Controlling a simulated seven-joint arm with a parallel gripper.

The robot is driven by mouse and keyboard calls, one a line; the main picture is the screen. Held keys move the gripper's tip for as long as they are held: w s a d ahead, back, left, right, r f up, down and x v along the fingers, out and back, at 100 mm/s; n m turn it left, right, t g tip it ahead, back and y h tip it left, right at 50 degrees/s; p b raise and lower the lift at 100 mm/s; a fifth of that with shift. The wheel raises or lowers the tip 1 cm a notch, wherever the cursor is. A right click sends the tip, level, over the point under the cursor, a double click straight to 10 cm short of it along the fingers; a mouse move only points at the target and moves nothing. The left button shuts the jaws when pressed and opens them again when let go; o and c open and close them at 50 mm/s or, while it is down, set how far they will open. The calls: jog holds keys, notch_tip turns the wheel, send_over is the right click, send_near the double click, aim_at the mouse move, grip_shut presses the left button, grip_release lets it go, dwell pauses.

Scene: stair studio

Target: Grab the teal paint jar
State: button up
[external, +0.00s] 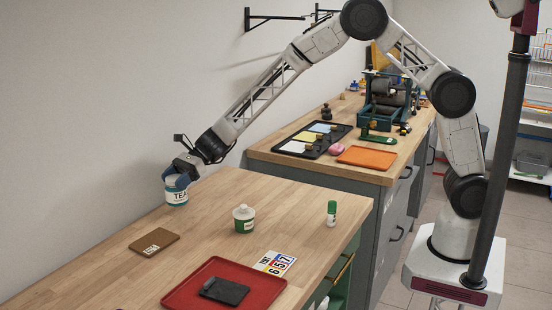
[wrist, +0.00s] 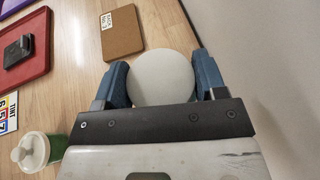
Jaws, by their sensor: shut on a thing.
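The teal paint jar (external: 177,196) has a white label reading "TEA", the rest hidden, and a teal lower band. It is at the table's far left edge near the wall. My gripper (external: 177,182) is shut on it from above, with blue fingers on its sides. In the wrist view the jar's round pale lid (wrist: 162,77) sits between the two blue fingers (wrist: 162,84). The jar looks upright. I cannot tell whether its base touches the tabletop.
A brown board (external: 154,242) lies near the jar. A green-and-white bottle (external: 244,219), a glue stick (external: 332,212), a number card (external: 275,263) and a red tray (external: 224,288) holding a dark object (external: 224,291) are on the wooden table (external: 290,200). The wall is close behind the jar.

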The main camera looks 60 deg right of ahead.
jog(key=s+d+r, duration=0.1)
jog(key=s+d, duration=0.6)
jog(key=s, duration=0.7)
jog(key=shift+d+r, duration=0.2)
jog(key=shift+s, duration=0.1)
jog(key=shift+r, duration=0.15)
